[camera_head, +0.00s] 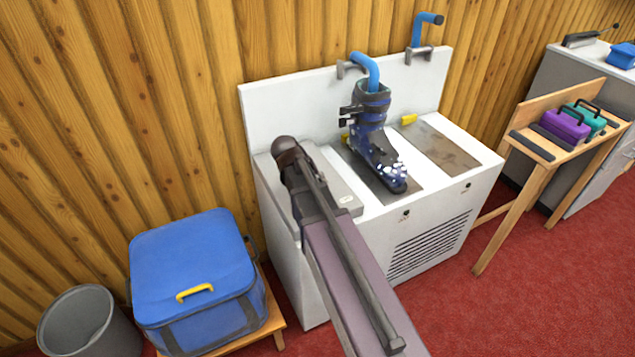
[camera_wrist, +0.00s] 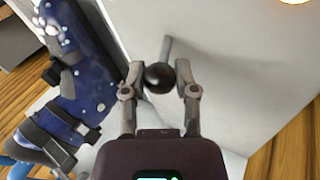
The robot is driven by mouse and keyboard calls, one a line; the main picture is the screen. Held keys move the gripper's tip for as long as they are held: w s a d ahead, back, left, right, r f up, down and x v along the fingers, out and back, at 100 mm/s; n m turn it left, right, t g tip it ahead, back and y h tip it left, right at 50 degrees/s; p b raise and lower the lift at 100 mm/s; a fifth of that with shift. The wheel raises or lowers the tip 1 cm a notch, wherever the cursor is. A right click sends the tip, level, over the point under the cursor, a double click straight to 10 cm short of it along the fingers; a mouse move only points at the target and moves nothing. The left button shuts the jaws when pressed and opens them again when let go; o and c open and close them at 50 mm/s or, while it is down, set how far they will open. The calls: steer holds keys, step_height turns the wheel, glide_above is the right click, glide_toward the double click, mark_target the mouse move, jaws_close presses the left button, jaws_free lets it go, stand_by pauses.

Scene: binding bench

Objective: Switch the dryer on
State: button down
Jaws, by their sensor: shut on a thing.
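The dryer (camera_head: 350,80) is a white cabinet with a tall back panel and a sloping top. A dark blue ski boot (camera_head: 372,145) stands on its left tray under a blue pipe; the boot also shows at the left of the wrist view (camera_wrist: 85,75). In the wrist view, my gripper (camera_wrist: 159,70) is shut on a black ball knob (camera_wrist: 159,78) on a short grey lever (camera_wrist: 167,47), against a pale surface of the dryer. In the head view my arm reaches to the dryer's left end and hides the lever and the fingertips.
A second blue pipe (camera_head: 417,30) stands over the empty right tray. A blue cooler box (camera_head: 192,265) and a grey bin (camera_head: 85,325) are at lower left. A wooden bench with purple (camera_head: 562,125) and teal cases is at right. Red carpet is clear in front.

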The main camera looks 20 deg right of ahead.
steer(key=shift+c, duration=1.9)
jaws_free()
steer(key=shift+d, duration=0.1)
steer(key=shift+s, duration=0.1)
